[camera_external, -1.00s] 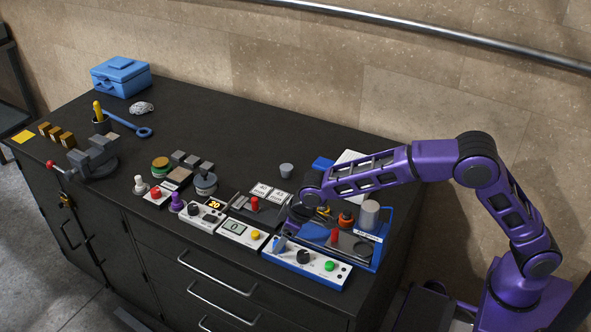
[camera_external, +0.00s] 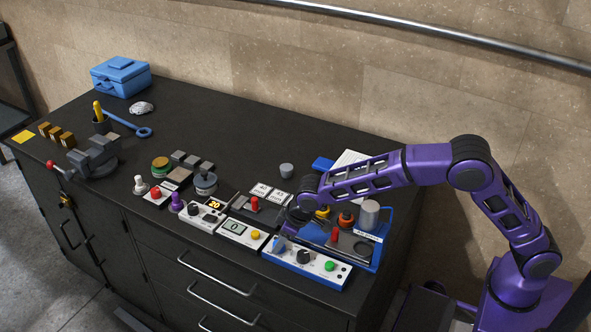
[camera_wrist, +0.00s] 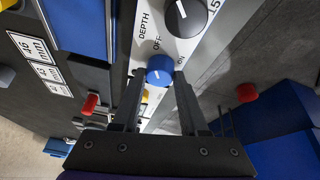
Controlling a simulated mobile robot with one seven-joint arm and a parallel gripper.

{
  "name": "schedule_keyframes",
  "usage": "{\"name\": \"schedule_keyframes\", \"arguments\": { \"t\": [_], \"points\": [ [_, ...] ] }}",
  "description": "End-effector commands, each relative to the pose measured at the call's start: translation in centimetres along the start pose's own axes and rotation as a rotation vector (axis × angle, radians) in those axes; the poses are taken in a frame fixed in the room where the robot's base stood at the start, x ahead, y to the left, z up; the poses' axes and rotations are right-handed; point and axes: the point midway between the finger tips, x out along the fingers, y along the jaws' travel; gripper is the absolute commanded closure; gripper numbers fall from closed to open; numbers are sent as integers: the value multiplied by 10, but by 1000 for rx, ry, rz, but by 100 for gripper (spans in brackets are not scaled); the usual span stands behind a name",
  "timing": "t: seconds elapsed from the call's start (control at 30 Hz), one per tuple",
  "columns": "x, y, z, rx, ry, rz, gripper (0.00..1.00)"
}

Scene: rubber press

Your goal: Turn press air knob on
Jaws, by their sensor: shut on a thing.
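The press panel (camera_external: 318,267) is a white-topped box with a blue base at the front right of the bench. Its air knob (camera_wrist: 160,70) is blue with a white mark, between the printed words OFF and ON in the wrist view. My gripper (camera_wrist: 160,78) is shut on this knob, one dark finger on each side. In the external view my gripper (camera_external: 281,240) is at the panel's left end, and my wrist partly hides the knob.
A black depth knob (camera_external: 303,257) and a green button (camera_external: 330,266) are on the same panel.

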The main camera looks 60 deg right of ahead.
Motion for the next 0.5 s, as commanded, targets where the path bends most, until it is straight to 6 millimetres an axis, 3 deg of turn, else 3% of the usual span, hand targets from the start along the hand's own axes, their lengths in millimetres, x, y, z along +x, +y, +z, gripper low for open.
{"name": "schedule_keyframes", "arguments": {
  "t": [0.5],
  "points": [
    [-1, -2, -1, 160, -10, 69, 100]
  ]
}}
